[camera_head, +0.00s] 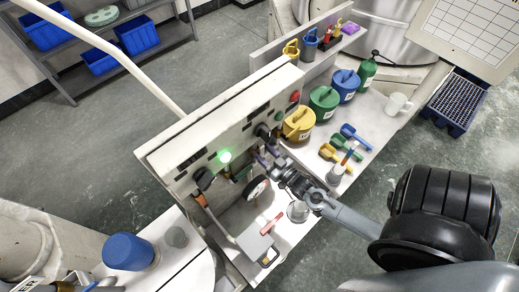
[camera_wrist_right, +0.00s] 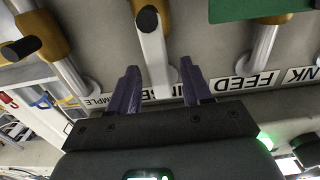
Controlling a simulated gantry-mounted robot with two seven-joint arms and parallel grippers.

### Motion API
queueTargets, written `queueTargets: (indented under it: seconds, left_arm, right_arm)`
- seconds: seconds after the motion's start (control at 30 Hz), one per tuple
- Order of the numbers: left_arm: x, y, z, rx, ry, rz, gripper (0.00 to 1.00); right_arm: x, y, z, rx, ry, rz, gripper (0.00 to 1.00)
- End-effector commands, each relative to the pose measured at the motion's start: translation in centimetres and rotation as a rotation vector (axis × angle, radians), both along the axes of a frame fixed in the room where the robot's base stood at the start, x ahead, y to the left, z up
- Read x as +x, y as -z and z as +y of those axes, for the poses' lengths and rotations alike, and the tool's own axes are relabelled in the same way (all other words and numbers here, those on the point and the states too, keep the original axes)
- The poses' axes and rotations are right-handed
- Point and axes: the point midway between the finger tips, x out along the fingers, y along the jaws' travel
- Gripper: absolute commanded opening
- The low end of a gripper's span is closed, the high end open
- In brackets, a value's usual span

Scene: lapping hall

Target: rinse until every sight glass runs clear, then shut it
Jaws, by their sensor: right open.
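My right gripper (camera_head: 264,158) is at the front of the pale control panel (camera_head: 165,160), low down among its valves. In the right wrist view its two purple fingers (camera_wrist_right: 158,88) are apart, on either side of a pale bar (camera_wrist_right: 154,55) with a dark round end. I cannot tell whether they touch it. Upside-down labels, including FEED (camera_wrist_right: 252,83), run along the panel behind the fingers. Tubes with amber-brown fittings (camera_wrist_right: 40,36) stand beside it. I cannot make out which parts are sight glasses or whether they run clear.
A round gauge (camera_head: 256,188) stands close by my right gripper.

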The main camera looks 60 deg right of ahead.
Motion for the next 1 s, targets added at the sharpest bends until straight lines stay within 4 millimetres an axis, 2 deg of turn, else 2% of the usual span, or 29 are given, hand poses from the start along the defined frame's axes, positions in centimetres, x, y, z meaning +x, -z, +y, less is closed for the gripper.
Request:
queueTargets:
  seconds: [0.03, 0.2, 0.43, 0.63, 1.0]
  left_arm:
    - [0.0, 0.3, -0.1, -0.002, -0.001, 0.0, 0.45]
    - [0.0, 0.8, -0.2, -0.007, -0.004, 0.0, 0.45]
    - [0.0, 1.3, -0.1, -0.005, -0.004, 0.0, 0.45]
    - [0.0, 1.4, 0.0, 0.0, 0.0, 0.0, 0.45]
    - [0.0, 1.4, 0.2, 0.007, 0.005, 0.0, 0.45]
  right_arm:
    - [-1.1, 0.3, 0.3, 0.001, 0.0, 0.003, 0.49]
    - [-3.9, 0.3, 1.0, 0.001, 0.001, 0.004, 0.49]
    - [-6.5, 0.2, 1.7, 0.001, 0.0, 0.003, 0.49]
    - [-7.2, 0.1, 1.9, 0.0, 0.0, 0.001, 0.49]
    - [-7.2, 0.0, 1.9, 0.0, 0.0, 0.001, 0.49]
